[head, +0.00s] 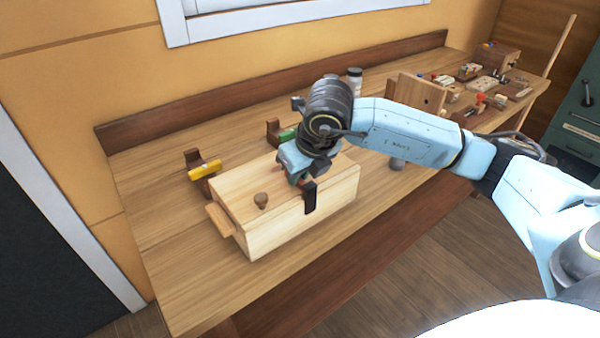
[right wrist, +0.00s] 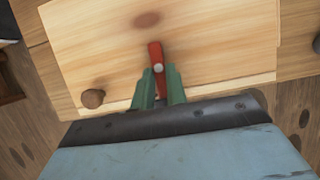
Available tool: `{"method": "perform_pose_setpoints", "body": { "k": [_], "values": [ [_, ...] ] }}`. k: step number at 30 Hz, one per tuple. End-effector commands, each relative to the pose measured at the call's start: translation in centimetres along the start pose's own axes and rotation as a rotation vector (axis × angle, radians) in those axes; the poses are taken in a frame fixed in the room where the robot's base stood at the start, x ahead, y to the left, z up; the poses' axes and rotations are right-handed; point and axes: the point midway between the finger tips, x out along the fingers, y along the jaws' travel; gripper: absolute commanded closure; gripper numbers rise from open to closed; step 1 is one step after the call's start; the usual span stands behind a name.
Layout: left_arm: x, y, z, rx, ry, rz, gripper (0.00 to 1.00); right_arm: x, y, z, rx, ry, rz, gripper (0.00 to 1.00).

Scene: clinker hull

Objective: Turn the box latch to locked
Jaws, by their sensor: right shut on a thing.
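The box (head: 290,217) is pale wood and stands on the workbench, its lid closed and a round brown knob (head: 261,200) on top. The latch (right wrist: 155,50) is a red bar with a pale round pivot, lying on the box's wooden face in the right wrist view. It points away from my gripper, roughly square to the near edge. My right gripper (right wrist: 160,76) has its green fingers closed on the latch, one on each side near the pivot. In the head view my right gripper (head: 297,179) is over the box's right part and hides most of the latch. My left gripper is out of view.
A yellow-handled piece (head: 205,169) and a green one (head: 288,135) on brown stands are behind the box. The workbench (head: 190,285) is clear left of the box.

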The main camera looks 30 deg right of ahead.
Motion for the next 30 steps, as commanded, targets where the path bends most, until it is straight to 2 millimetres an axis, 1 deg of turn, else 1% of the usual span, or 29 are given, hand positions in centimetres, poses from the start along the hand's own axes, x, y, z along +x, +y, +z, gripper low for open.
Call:
{"method": "perform_pose_setpoints", "body": {
  "k": [6,7,11,12,20,23,26,30],
  "values": [
    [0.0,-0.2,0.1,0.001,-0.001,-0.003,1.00,0.0,0.0,0.0,0.001,0.000,0.001,1.00],
    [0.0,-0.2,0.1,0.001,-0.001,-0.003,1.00,0.0,0.0,0.0,0.001,0.000,0.001,0.82],
    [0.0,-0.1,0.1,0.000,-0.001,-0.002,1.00,0.0,0.0,0.0,0.000,0.000,0.001,0.65],
    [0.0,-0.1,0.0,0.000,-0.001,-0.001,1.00,0.0,0.0,0.0,0.000,0.000,0.001,0.64],
    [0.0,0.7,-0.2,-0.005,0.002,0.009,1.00,-0.1,0.0,0.0,0.000,0.000,0.001,0.64],
    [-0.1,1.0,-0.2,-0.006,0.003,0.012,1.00,-0.8,0.0,0.1,0.000,-0.002,0.002,0.64],
    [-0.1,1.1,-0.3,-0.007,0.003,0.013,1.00,-2.3,-0.1,0.1,0.000,-0.004,0.000,0.64],
    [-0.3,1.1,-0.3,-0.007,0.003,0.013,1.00,-5.5,0.0,0.1,-0.002,-0.006,0.000,0.64]
  ]
}}
